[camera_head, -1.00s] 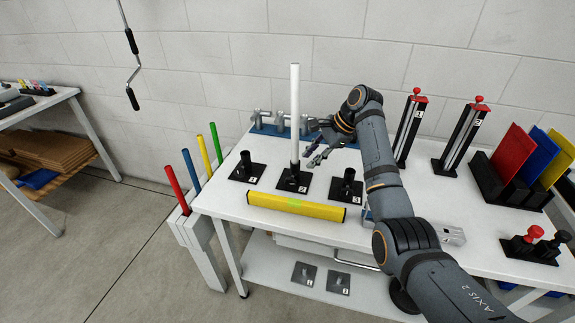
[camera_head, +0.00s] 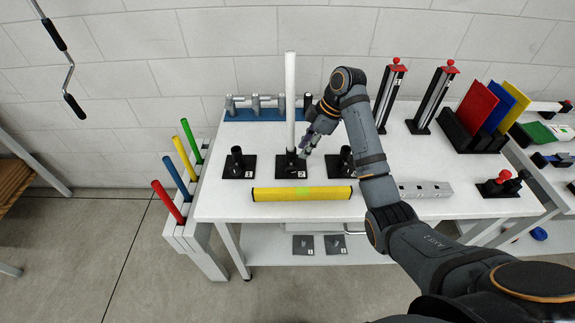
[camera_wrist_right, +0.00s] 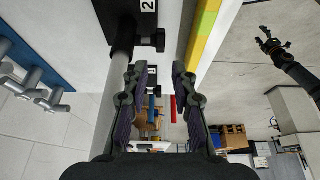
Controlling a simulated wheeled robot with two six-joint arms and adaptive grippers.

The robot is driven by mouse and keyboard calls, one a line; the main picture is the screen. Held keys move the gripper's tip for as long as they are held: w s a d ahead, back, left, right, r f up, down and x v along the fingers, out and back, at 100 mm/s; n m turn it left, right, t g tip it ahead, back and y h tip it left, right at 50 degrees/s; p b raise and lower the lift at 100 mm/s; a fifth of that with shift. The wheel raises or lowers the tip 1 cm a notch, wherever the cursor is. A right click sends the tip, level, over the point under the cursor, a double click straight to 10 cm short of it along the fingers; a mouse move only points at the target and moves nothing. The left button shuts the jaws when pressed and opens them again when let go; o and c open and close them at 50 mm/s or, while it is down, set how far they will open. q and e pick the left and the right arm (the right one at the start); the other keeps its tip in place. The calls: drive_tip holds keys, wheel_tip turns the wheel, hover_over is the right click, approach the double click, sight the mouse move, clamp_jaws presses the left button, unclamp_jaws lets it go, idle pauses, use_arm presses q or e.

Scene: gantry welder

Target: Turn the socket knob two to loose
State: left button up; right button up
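Socket two (camera_head: 291,166) is a black post on a square base marked 2, on the white table. A tall white rod (camera_head: 290,95) stands upright in it. My right gripper (camera_head: 309,147) is just right of the rod, low near the socket. In the right wrist view it (camera_wrist_right: 157,88) is open, with nothing between its fingers. The rod (camera_wrist_right: 116,75) passes left of the fingers there, and a small black knob (camera_wrist_right: 157,42) shows ahead of them. I cannot tell whether a finger touches the knob. My left gripper (camera_wrist_right: 272,42) is small at the wrist view's right, fingers apart.
Socket one (camera_head: 238,163) stands to the left. Socket three (camera_head: 345,160) stands to the right, partly behind my right arm. A yellow bar (camera_head: 302,194) lies in front. A blue rack (camera_head: 265,114) with grey pieces is behind. Coloured rods (camera_head: 182,160) stand off the table's left end.

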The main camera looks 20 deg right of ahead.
sight(292, 167)
drive_tip(key=b+x, duration=0.1)
drive_tip(key=x, duration=0.8)
drive_tip(key=shift+a+f, duration=0.1)
drive_tip(key=shift+w+a+f, duration=0.1)
drive_tip(key=shift+a+f, duration=0.05)
drive_tip(key=shift+f, duration=0.4)
drive_tip(key=shift+c, duration=0.3)
clamp_jaws()
